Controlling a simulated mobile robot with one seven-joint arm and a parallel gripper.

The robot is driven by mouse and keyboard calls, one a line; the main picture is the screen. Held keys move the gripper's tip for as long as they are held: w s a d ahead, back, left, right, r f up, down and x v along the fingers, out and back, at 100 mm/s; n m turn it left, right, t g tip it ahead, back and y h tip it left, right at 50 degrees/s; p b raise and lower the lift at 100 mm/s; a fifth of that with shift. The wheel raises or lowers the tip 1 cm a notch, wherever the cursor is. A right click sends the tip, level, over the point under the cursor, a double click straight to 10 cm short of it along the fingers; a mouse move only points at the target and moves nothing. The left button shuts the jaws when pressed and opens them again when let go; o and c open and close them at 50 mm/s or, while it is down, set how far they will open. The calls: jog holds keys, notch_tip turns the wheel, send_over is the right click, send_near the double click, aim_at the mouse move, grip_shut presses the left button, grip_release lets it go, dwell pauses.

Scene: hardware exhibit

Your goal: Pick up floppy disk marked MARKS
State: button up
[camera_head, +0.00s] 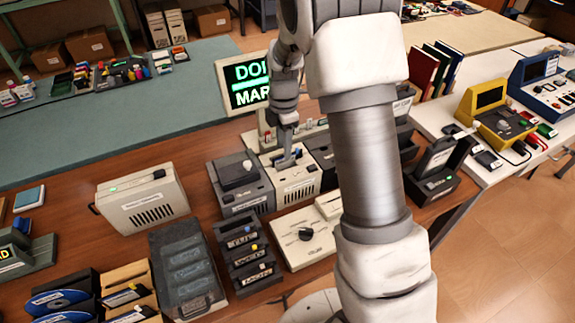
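I cannot make out a floppy disk with a readable MARKS label. A screen (243,84) at the upper middle shows green text starting "DOI" and "MAR", partly hidden by my arm. My gripper (287,157) points down at a grey and white machine (297,188) on the wooden table. A small blue piece (296,155) shows at its fingertips; whether the fingers hold it or only touch it is unclear. A dark rack (246,256) with labelled slots stands in front of the machines. Disk-like items (128,293) in tan holders lie at the bottom left.
A beige box unit (142,203) and a dark case with a clear lid (185,270) stand left of the rack. My arm hides much of the table's right side. A yellow device (491,113) stands on the white table.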

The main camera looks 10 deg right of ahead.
aim_at(288, 166)
jog(key=f, duration=0.5)
jog(key=shift+w, duration=0.2)
jog(key=shift+r, duration=0.1)
grip_shut()
